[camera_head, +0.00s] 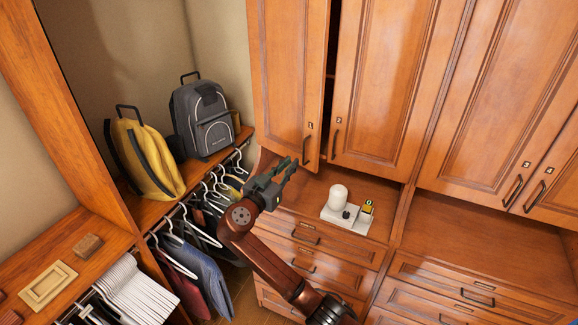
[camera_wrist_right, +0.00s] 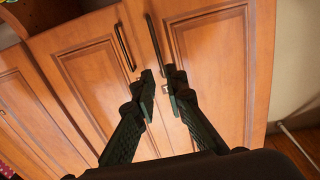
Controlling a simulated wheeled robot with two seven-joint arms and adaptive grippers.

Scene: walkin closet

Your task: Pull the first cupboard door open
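The first cupboard door (camera_head: 283,75), labelled 1, is at the left of the upper cupboards in the head view. It stands slightly ajar, with a dark gap between it and the second door (camera_head: 378,80). Its dark vertical handle (camera_head: 306,150) is near its lower right corner. My right gripper (camera_head: 292,168) is just below and left of that handle. In the wrist view, the gripper (camera_wrist_right: 159,78) is open with a narrow gap, and one end of the first door's handle (camera_wrist_right: 154,42) appears between the fingertips; contact cannot be told. My left gripper is out of view.
A shelf below the doors holds a white device (camera_head: 347,210). Drawers (camera_head: 318,238) lie beneath. Left are hanging clothes (camera_head: 205,270), a yellow bag (camera_head: 147,160) and a grey backpack (camera_head: 203,120). Other doors (camera_head: 500,90) on the right are shut.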

